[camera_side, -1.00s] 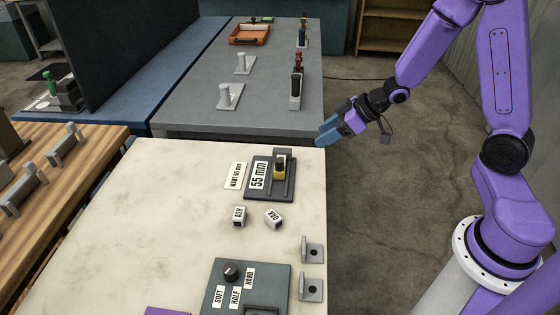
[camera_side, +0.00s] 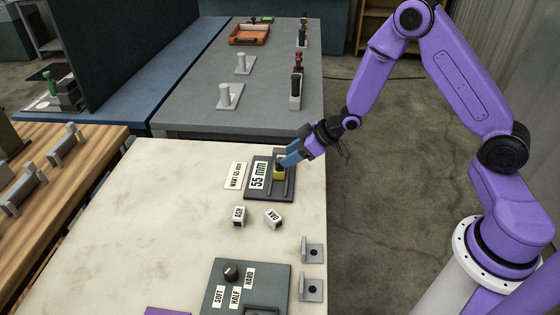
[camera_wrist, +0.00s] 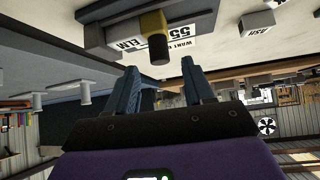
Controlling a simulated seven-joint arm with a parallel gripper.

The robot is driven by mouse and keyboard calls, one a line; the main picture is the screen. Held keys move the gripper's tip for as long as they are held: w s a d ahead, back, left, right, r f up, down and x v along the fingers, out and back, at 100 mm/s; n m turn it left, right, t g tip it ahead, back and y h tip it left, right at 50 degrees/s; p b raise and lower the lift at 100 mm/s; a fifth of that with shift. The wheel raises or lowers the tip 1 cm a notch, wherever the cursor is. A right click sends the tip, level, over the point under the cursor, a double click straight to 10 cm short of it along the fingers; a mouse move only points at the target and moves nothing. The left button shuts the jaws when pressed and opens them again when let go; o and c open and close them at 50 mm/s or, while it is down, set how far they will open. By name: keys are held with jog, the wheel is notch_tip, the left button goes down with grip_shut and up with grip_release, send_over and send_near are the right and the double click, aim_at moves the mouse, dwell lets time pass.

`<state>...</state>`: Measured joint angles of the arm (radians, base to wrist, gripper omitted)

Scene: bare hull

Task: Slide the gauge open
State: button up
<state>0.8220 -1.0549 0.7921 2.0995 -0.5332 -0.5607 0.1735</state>
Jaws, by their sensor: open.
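The gauge (camera_side: 256,191) is a dark grey plate on the pale table, with a "55 mm" label and a track. Its slider, a yellow block with a black knob (camera_side: 279,173), sits on the track; in the wrist view the yellow block (camera_wrist: 153,22) and its dark knob show at the top. A "WANT 65 mm" card (camera_side: 235,176) lies left of the gauge. My gripper (camera_side: 288,158), with blue fingers, is at the far end of the slider and partly hides the knob. The wrist view shows the fingers (camera_wrist: 162,85) apart with nothing between them. Contact cannot be told.
Two small labelled blocks (camera_side: 239,216) (camera_side: 273,218) lie in front of the gauge. Two grey brackets (camera_side: 313,250) stand at the right edge. A dial panel (camera_side: 232,272) is nearer the front. The table's left side is clear.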

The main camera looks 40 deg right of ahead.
aim_at(280, 168)
jog(key=shift+x, duration=2.55)
grip_shut()
